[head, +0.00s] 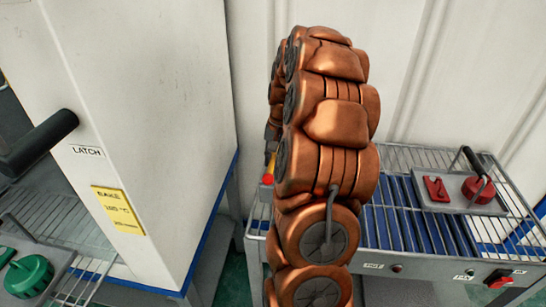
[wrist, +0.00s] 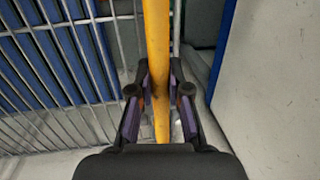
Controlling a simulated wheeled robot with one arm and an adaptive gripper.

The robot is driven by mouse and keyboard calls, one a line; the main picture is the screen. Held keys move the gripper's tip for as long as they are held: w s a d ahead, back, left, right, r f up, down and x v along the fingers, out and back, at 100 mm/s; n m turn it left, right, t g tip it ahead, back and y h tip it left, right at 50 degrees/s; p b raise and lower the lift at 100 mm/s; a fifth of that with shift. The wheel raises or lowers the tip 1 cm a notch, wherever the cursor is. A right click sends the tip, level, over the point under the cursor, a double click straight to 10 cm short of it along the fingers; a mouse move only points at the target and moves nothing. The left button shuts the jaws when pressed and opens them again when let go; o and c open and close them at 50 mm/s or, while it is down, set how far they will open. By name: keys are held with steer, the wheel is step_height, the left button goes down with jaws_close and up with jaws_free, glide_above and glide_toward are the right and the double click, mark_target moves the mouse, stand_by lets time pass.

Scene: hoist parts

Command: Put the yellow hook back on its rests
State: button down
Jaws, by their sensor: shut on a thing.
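The yellow hook (wrist: 157,45) shows in the wrist view as a straight yellow bar running up the middle of the picture. My gripper (wrist: 161,95) is shut on it, with one finger on each side of the bar. In the head view my copper arm hides the gripper and most of the hook. A small yellow and red piece (head: 268,170) shows at the arm's left edge; I cannot tell whether it is part of the hook.
A wire rack over blue rollers (head: 408,222) stands at the right, with a grey plate (head: 457,194) carrying red parts. A white cabinet (head: 150,150) with a black latch handle (head: 40,140) stands at the left. A green knob (head: 28,276) is at the lower left.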

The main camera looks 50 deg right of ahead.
steer(key=shift+f+b, duration=0.45)
steer(key=shift+f, duration=0.15)
steer(key=c, duration=1.1)
jaws_free()
steer(key=shift+r, duration=0.1)
steer(key=shift+r+p, duration=0.55)
steer(key=shift+r, duration=0.05)
steer(key=r+b, duration=0.1)
steer(key=r, duration=0.3)
steer(key=d+r+b, duration=0.1)
steer(key=r, duration=0.2)
steer(key=s+r, duration=0.1)
steer(key=r, duration=0.3)
steer(key=shift+d+r+b, duration=0.25)
steer(key=shift+r+b, duration=0.1)
steer(key=shift+b, duration=0.05)
steer(key=shift+a, duration=0.1)
